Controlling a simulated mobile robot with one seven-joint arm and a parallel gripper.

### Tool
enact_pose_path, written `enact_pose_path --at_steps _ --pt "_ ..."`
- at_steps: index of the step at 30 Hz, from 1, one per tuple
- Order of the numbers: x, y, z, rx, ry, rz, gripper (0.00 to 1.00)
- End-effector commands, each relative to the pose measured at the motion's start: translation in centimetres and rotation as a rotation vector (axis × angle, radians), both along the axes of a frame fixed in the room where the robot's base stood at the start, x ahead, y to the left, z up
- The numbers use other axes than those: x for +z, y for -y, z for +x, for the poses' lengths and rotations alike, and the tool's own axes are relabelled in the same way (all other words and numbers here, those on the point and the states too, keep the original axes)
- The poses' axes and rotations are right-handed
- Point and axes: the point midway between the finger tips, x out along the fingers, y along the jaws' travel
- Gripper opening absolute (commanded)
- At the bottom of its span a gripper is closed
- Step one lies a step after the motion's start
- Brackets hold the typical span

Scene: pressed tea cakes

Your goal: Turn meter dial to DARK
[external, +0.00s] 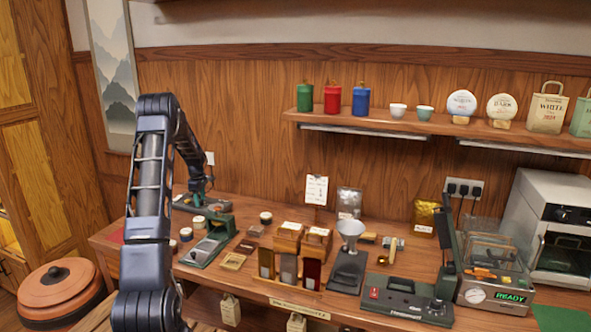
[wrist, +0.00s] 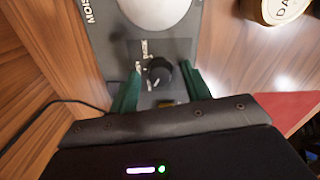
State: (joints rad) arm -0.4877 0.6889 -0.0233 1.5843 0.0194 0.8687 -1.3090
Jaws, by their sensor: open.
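Small white labels beside the dial are too blurred to read. My gripper (wrist: 158,84) is open, with one green finger on each side of the dial. I cannot tell whether the fingers touch it. In the external view my arm reaches to the back left of the table, where the meter (external: 184,204) is partly hidden.
A round tin (wrist: 272,10) with lettering starting "DA" stands right of the meter. A red surface (wrist: 295,108) lies at the lower right and a dark cable (wrist: 55,104) at the left. A green-based device (external: 208,246) and wooden stands (external: 288,246) occupy the table further right.

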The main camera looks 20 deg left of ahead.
Motion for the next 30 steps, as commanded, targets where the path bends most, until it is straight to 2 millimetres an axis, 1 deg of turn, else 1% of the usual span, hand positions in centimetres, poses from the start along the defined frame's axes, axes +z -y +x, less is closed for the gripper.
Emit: enact_pose_path --at_steps 1,5,6,8,14,20,26,30 --pt "0.01 0.0 0.0 0.0 0.0 0.0 0.48" --pt "0.03 0.0 0.0 0.0 0.0 0.0 0.22" --pt "0.03 -0.01 0.0 0.0 0.0 0.0 0.14" --pt "0.04 0.0 0.0 0.0 0.0 0.0 0.03" --pt "0.05 0.0 0.0 -0.008 0.0 0.0 0.03" --pt "0.06 -0.01 0.01 -0.067 0.0 0.0 0.03" --pt "0.08 -0.03 0.0 -0.199 0.001 0.0 0.03" --pt "0.08 -0.01 0.02 -0.324 0.001 0.0 0.03"
